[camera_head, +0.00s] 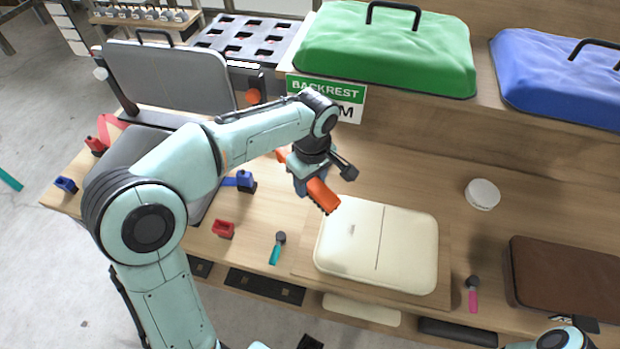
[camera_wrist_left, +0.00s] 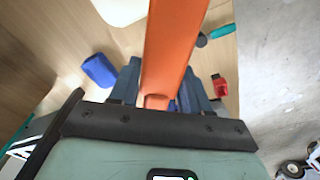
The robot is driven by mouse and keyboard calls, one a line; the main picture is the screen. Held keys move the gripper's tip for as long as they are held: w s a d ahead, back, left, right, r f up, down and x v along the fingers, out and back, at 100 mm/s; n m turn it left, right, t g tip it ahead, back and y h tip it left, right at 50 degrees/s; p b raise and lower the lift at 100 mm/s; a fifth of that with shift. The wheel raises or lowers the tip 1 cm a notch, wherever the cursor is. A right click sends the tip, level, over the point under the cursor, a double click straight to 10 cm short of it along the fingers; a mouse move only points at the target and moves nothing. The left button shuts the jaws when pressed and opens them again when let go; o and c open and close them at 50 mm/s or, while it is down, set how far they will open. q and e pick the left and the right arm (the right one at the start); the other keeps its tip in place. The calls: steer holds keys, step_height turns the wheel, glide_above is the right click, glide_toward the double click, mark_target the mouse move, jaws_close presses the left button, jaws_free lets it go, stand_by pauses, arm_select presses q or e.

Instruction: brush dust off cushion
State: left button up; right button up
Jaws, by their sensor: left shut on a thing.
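The cream cushion (camera_head: 345,245) lies flat on a wooden board on the bench, with a seam across it. My left gripper (camera_head: 312,180) is shut on an orange brush (camera_head: 324,197), whose dark bristle end points down at the cushion's upper left corner. I cannot tell whether the bristles touch it. In the left wrist view the orange brush (camera_wrist_left: 172,45) runs up from between the fingers (camera_wrist_left: 163,92), and a bit of the cream cushion (camera_wrist_left: 120,8) shows at the top. No dust is discernible on the cushion. My right gripper is not in view.
A teal-handled tool (camera_head: 276,249) and a red block (camera_head: 223,229) lie left of the cushion. A pink-handled tool (camera_head: 472,294), a brown cushion (camera_head: 570,278) and a white round tub (camera_head: 482,194) are to its right. Green (camera_head: 390,50) and blue (camera_head: 560,75) cushions sit on the shelf behind.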

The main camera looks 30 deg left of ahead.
mark_target(386, 229)
arm_select(q)
step_height(386, 229, down, 8)
steer(key=b, duration=0.5)
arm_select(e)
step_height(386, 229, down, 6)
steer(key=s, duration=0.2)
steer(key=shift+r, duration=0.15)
arm_select(q)
steer(key=shift+f+b, duration=1)
steer(key=shift+f, duration=0.25)
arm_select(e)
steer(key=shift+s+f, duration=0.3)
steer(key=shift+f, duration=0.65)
arm_select(q)
steer(key=shift+d, duration=0.1)
